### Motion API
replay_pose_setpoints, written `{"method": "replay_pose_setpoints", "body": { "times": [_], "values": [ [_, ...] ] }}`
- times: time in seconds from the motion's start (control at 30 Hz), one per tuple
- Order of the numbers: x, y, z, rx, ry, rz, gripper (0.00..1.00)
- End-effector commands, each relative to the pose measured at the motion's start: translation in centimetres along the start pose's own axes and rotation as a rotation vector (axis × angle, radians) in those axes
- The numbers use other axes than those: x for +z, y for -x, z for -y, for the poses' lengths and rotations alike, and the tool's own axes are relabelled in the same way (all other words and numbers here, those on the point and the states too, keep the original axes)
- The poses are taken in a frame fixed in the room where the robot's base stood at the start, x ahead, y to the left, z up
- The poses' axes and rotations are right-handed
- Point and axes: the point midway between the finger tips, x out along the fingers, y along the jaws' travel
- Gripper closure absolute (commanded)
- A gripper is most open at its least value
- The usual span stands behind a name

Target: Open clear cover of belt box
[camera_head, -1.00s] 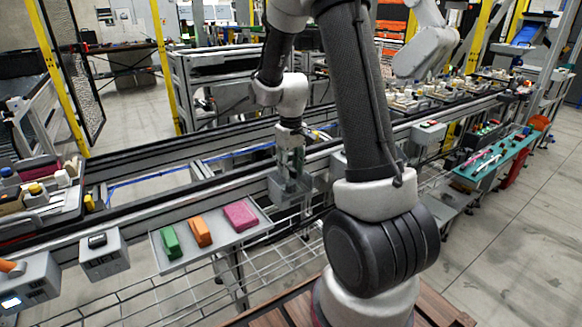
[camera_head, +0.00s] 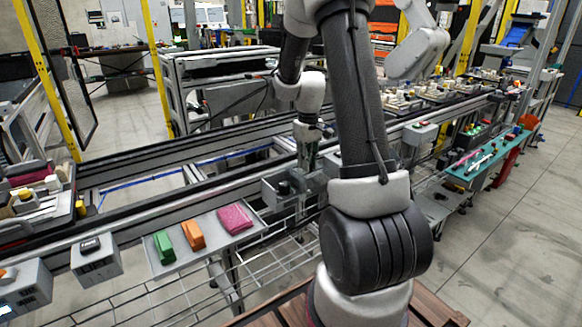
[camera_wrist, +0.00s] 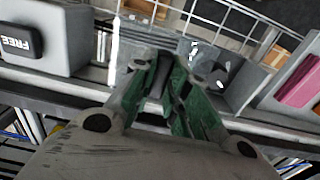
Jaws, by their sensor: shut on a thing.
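The belt box (camera_head: 272,197) is a small grey box at the near edge of the conveyor, with a black round knob showing in its open top. It also shows beyond my fingers in the wrist view (camera_wrist: 243,92). My gripper (camera_head: 306,168) is just right of the knob, pointing down at the box's right side. In the wrist view its green fingers (camera_wrist: 172,82) are close together, shut on the cover's edge. The clear cover itself is hard to make out. The fingers hide the part they grip.
Grey control boxes (camera_head: 96,262) stand farther left, and a box marked FREE (camera_wrist: 62,45) shows in the wrist view. The conveyor rail (camera_head: 130,215) runs behind.

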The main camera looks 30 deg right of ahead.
Motion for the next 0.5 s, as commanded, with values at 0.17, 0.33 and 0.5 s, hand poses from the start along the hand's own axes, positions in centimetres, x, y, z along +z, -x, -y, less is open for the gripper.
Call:
{"method": "replay_pose_setpoints", "body": {
  "times": [0.17,0.33,0.5],
  "values": [
    [0.0,0.0,-2.7,0.001,-0.001,-0.001,1.0],
    [-0.1,0.1,-3.1,0.001,0.002,-0.002,1.0],
    [-0.1,0.1,-3.0,0.001,0.002,-0.002,1.0]
  ]
}}
